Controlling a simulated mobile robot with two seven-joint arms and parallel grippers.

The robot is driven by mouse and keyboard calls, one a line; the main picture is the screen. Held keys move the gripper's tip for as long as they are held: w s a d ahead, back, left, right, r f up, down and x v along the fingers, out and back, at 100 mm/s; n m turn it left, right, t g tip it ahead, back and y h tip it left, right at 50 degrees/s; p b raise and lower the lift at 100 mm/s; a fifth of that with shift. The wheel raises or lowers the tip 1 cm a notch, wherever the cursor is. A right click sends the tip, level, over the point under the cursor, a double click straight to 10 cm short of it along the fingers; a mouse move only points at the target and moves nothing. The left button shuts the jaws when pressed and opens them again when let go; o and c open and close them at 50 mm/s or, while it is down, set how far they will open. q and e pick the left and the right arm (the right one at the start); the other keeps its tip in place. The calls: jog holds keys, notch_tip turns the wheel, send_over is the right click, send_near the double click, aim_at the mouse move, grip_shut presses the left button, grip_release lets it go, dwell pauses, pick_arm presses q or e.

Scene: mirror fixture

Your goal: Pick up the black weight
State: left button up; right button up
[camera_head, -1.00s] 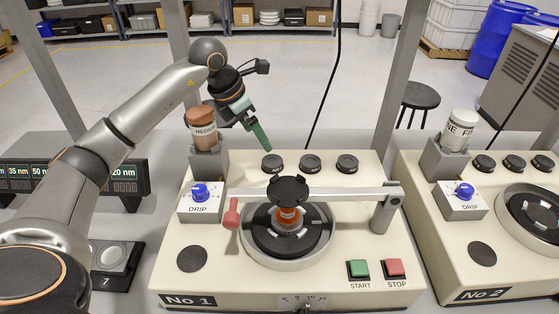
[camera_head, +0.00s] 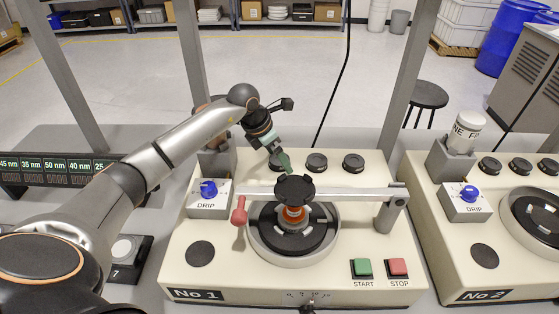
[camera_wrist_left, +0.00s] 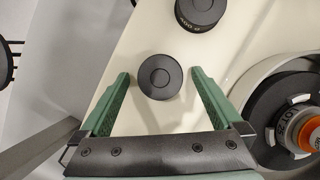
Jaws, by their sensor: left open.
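Three black weights stand in a row along the back of the cream machine No 1 (camera_head: 215,262). The leftmost weight (camera_head: 273,165) is partly hidden by my left gripper (camera_head: 281,158). The middle weight (camera_head: 316,163) and the right weight (camera_head: 353,163) are clear. In the left wrist view one round black weight (camera_wrist_left: 160,77) lies between the two green fingers, with a gap on each side. My left gripper is open and empty, over that weight. A second weight (camera_wrist_left: 200,12) shows farther off at the top. My right gripper is not in view.
A grey horizontal arm (camera_head: 345,190) with a red knob (camera_head: 239,212) crosses over the round plate (camera_head: 258,247) just in front of the weights. The blue-dial DRIP box (camera_head: 208,189) and a bottle holder stand to the left. Machine No 2 (camera_head: 443,250) stands at the right.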

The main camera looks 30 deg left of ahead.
pick_arm(q)
jog(key=shift+c, duration=0.2)
jog(key=shift+r, duration=0.1)
jog(key=c, duration=1.4)
jog(key=shift+r, duration=0.15)
jog(key=shift+w+r, duration=0.1)
jog(key=shift+r, duration=0.55)
jog(key=s+d+r, duration=0.1)
jog(key=s+r, duration=0.3)
jog(key=s+d+r, duration=0.1)
jog(key=s+r, duration=0.4)
jog(key=s+d+r, duration=0.1)
jog(key=s+r, duration=0.3)
jog(key=r, duration=0.1)
jog(key=shift+s+d+r, duration=0.1)
jog(key=shift+s+r, duration=0.1)
jog(key=shift+s, duration=0.2)
